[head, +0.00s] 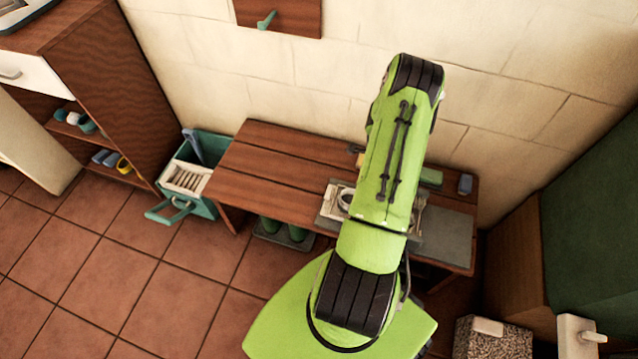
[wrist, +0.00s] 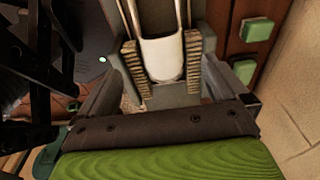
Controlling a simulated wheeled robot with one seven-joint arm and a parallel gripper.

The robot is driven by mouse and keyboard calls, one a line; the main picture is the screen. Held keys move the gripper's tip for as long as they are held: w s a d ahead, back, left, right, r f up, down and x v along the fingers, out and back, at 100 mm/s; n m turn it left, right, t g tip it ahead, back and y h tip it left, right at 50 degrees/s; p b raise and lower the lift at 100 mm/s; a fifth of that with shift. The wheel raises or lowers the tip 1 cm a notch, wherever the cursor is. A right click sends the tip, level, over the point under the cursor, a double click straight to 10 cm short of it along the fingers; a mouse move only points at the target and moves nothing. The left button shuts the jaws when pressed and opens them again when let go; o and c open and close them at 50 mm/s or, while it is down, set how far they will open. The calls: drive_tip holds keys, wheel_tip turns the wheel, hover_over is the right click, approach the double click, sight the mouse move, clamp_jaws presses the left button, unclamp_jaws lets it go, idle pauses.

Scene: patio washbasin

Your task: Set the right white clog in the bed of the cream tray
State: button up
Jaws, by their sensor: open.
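A white clog (wrist: 162,58) lies in the wrist view with its rounded end toward me, between two ribbed tan strips. My gripper (wrist: 162,76) is open, with one grey finger on each side of the clog's near end. I cannot tell whether either finger touches it. In the head view, a pale cream tray (head: 333,204) shows on the bench beside my arm, with a white rounded shape at it. My arm hides much of that area and my gripper there. I cannot make out a second clog.
The wooden bench (head: 275,170) stands against the tiled wall. Green boots (head: 270,226) stand underneath. The floor at left is clear.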

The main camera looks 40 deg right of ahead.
drive_tip(key=w+a+r+n+t+h, duration=0.1)
drive_tip(key=w+a+r+n, duration=0.3)
drive_tip(key=r, duration=0.4)
drive_tip(key=w+a+r+n+t, duration=0.1)
drive_tip(key=w+a+r+n, duration=0.3)
drive_tip(key=r, duration=0.4)
drive_tip(key=w+a+r+n+h, duration=0.1)
drive_tip(key=w+a+r+n, duration=0.35)
drive_tip(key=r, duration=0.45)
drive_tip(key=s+a+r+n+t, duration=0.2)
drive_tip(key=a+r+n, duration=0.3)
drive_tip(key=a, duration=0.3)
drive_tip(key=s+a+r+n+t, duration=0.1)
drive_tip(key=s+a+r+n, duration=0.2)
drive_tip(key=a+r+n, duration=0.3)
drive_tip(key=s+a+r+n+t+y, duration=0.1)
drive_tip(key=s+a+r+n+y, duration=0.1)
drive_tip(key=s+a+n, duration=0.5)
drive_tip(key=shift+s+a+r+t+y, duration=0.3)
drive_tip(key=shift+s+a+t, duration=0.1)
drive_tip(key=shift+s+a, duration=0.75)
